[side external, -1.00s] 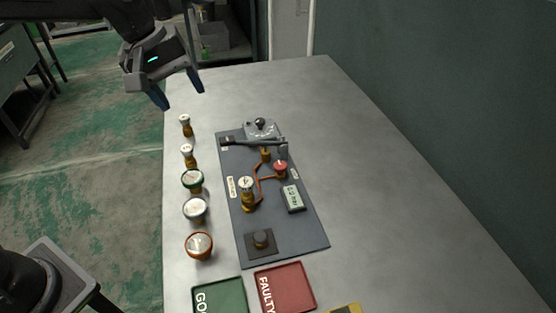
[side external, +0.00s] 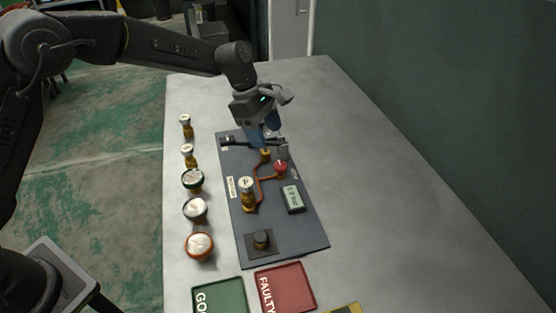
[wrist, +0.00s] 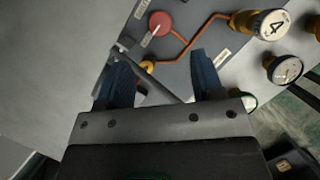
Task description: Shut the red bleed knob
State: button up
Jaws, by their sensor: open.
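The red bleed knob (side external: 281,168) sits on the right side of the dark panel (side external: 282,233), at the end of a copper pipe. In the wrist view the knob (wrist: 160,23) is round and red with a pale pointer strip, beyond my fingertips. My gripper (side external: 267,140) is over the far part of the panel, a short way behind the knob and apart from it. In the wrist view my gripper (wrist: 160,62) has its two blue fingers spread, with a grey bar and part of a brass fitting showing between them. The gripper is empty.
A brass valve with a gauge (side external: 247,190) stands left of the knob, and a small display (side external: 293,198) lies nearer the front. Several gauges and fittings line the table's left side. Green (side external: 221,293) and red (side external: 301,279) trays lie in front. The table's right side is clear.

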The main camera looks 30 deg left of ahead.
aim_at(279, 164)
jog(key=x, duration=0.8)
jog(key=shift+d+f, duration=0.1)
jog(key=shift+f, duration=0.25)
jog(key=shift+c, duration=0.3)
jog(key=c, duration=0.9)
jog(key=shift+o, duration=0.2)
